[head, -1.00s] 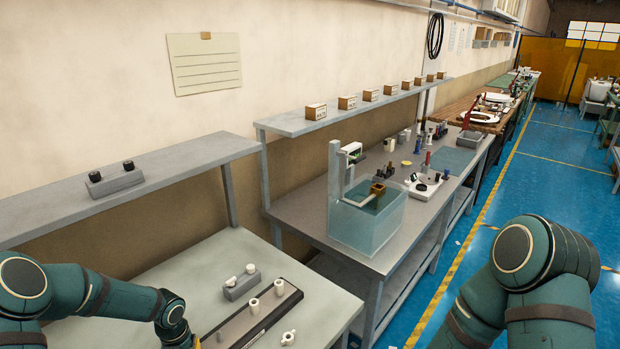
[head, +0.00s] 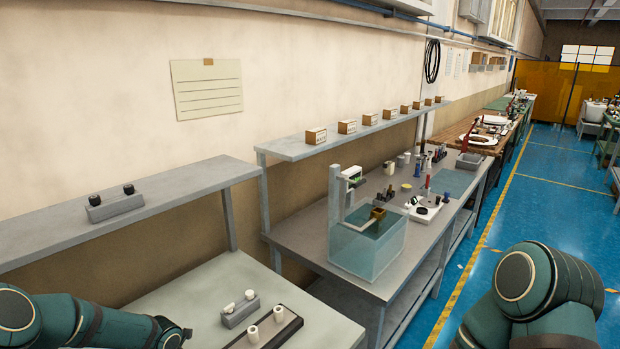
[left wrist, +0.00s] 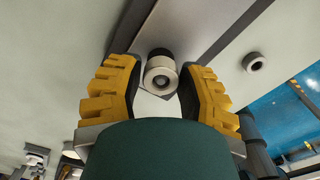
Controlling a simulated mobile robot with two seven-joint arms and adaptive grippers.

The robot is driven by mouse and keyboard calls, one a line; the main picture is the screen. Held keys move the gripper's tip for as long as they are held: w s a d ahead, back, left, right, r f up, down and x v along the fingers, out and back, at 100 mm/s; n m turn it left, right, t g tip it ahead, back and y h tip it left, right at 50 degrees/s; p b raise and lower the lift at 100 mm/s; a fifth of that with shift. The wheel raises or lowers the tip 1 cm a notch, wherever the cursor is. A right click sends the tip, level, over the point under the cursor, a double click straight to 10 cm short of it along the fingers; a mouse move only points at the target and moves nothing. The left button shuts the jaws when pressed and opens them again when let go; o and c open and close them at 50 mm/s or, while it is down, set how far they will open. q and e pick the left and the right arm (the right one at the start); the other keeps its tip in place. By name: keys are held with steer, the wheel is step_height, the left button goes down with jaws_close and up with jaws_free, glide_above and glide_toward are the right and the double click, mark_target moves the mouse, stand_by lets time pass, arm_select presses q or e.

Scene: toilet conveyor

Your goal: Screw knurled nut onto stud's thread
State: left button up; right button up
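In the left wrist view a pale, round, hollow-ended piece (left wrist: 161,76) sits between the yellow fingers of my left gripper (left wrist: 160,80). A dark round part shows right behind it. The fingers are apart, with narrow gaps seeming to show beside the piece; I cannot tell if it is the stud or the nut. In the head view two white cylinders stand on the dark strip (head: 293,331), one at the front (head: 253,334) and one behind (head: 279,314). My left gripper is out of the head view, below its lower edge. My right gripper is not in view.
A grey block (head: 241,312) with two white-headed pieces stands on the pale table (head: 190,295). A ring-shaped piece (left wrist: 254,62) lies right of the strip in the wrist view. A shelf with a block (head: 115,208) runs above. A clear tank (head: 365,248) stands on the neighbouring bench.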

arm_select(q)
steer(key=shift+r, duration=1.55)
steer(key=o, duration=0.7)
steer(key=c, duration=0.6)
